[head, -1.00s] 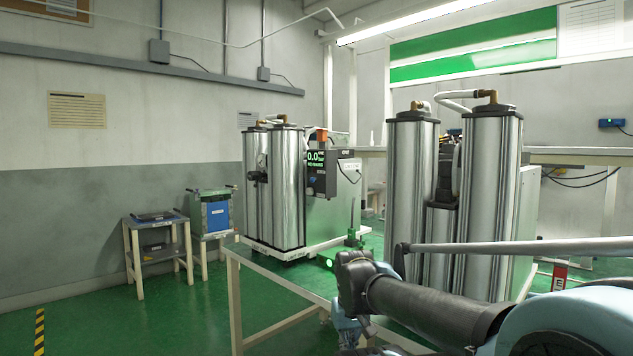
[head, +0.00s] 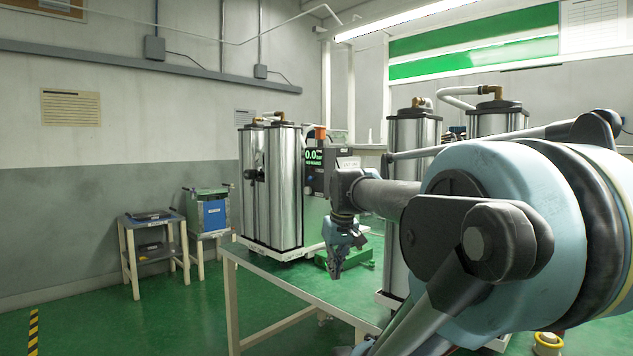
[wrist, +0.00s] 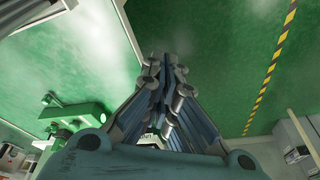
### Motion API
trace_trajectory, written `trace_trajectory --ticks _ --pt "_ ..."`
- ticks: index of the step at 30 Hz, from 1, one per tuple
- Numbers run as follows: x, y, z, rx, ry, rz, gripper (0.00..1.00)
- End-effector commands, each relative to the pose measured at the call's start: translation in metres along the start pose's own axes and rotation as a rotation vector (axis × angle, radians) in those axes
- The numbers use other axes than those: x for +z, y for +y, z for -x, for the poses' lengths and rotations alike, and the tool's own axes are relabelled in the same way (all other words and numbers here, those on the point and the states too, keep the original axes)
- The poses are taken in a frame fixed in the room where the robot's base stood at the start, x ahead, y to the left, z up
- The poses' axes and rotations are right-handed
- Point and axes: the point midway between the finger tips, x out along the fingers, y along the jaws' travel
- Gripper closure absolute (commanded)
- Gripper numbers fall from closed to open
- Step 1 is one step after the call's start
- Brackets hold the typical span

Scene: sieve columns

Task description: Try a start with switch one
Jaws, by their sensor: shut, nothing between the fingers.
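My gripper (head: 336,273) points down above the green table, in front of the left machine (head: 270,190) with its steel columns. It also shows in the wrist view (wrist: 168,65), with its fingers together and nothing between them. A green fixture (head: 362,255) lies on the table just behind and right of the gripper, partly hidden by it. In the wrist view a green block with dark round parts (wrist: 75,122) is left of the fingers, apart from them. The machine's panel has a lit green display (head: 314,157) reading 0.0. I cannot tell which part is switch one.
My arm covers much of the right machine (head: 412,150). The table (head: 285,290) has clear surface at its front left. Two small stands, one holding a dark flat item (head: 152,216) and one a blue-fronted box (head: 214,213), are at the left. The green floor between is free.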

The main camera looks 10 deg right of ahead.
Motion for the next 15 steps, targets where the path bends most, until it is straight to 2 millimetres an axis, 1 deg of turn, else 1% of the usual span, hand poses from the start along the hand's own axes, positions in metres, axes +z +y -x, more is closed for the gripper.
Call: trace_trajectory --ticks 1,2,3,5,6,8,9,11,12,15 --pt "-0.025 0.004 0.021 -0.006 0.01 0.014 1.0" --pt "-0.039 0.006 0.032 -0.011 0.017 0.026 1.0" --pt "-0.057 0.008 0.046 -0.018 0.027 0.041 1.0" --pt "-0.085 0.013 0.067 -0.026 0.041 0.064 1.0" --pt "-0.103 0.016 0.082 -0.032 0.051 0.078 1.0" --pt "-0.129 0.021 0.102 -0.038 0.066 0.101 1.0" --pt "-0.147 0.024 0.115 -0.043 0.077 0.116 1.0" --pt "-0.173 0.03 0.134 -0.049 0.093 0.138 1.0" --pt "-0.189 0.034 0.147 -0.053 0.103 0.152 1.0" --pt "-0.229 0.044 0.175 -0.06 0.13 0.188 1.0"
